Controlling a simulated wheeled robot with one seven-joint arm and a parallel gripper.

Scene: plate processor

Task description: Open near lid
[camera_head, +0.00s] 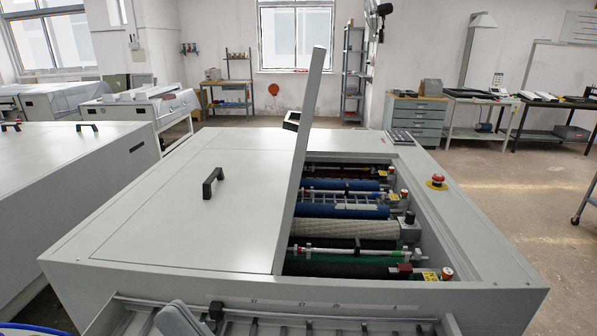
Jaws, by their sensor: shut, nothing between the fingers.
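The plate processor (120,225) is a large light-grey machine filling the middle of the view. One lid panel (305,150) stands raised, nearly upright and leaning slightly right, along the left edge of an open bay. Coloured rollers (345,228) show inside the bay. Left of it a flat lid (165,205) lies shut, with a black bar handle (212,183) on top. I cannot tell from this view which panel is the near lid. My gripper is not in view.
A red emergency button (437,180) sits on the machine's right rim. A slatted tray (300,325) projects at the front. A grey rounded piece (180,320) at the bottom edge is unclear. Another grey machine (75,170) stands at left. Open floor (500,205) lies to the right.

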